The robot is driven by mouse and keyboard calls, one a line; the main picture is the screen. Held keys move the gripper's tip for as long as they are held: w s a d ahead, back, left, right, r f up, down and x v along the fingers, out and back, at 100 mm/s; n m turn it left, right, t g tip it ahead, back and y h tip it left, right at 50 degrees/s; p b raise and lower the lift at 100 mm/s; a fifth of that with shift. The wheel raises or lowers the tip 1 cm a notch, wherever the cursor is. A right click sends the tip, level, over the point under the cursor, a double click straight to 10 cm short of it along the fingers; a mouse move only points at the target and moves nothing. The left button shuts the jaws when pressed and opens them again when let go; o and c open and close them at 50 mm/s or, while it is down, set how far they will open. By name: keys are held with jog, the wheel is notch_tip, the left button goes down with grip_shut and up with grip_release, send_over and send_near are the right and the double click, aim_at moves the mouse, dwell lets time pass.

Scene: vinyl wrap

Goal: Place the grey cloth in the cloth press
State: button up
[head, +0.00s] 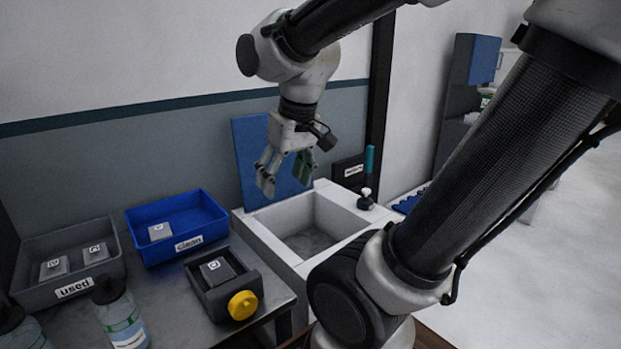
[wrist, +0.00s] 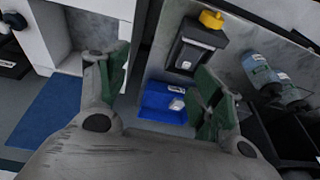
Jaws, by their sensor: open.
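My gripper (head: 286,180) is open and empty, pointing down above the sink's far left edge. Its two fingers also show in the wrist view (wrist: 162,75). The dark cloth press (head: 209,303) with a yellow knob (head: 242,305) sits on the bench; it shows in the wrist view too (wrist: 177,48). A grey labelled block (head: 217,269), perhaps a folded cloth or part of the press, lies in its top. A grey folded cloth (head: 160,231) lies in the blue "clean" bin (head: 158,254). Two similar grey cloths (head: 54,268) (head: 96,253) lie in the grey "used" bin (head: 108,273).
A white sink (head: 262,238) stands right of the press, with a blue panel (head: 250,160) behind it. A teal-handled tool (head: 369,162) stands at its far right corner. Spray bottles (head: 122,318) stand at the near left. Some metal bench shows between bins and press.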

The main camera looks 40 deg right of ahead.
jog(key=s+d+r+t, duration=0.1)
jog(key=s+d, duration=0.1)
jog(key=s, duration=0.3)
jog(key=shift+s+d+r, duration=0.15)
jog(key=shift+s+d, duration=0.05)
jog(key=shift+s, duration=0.15)
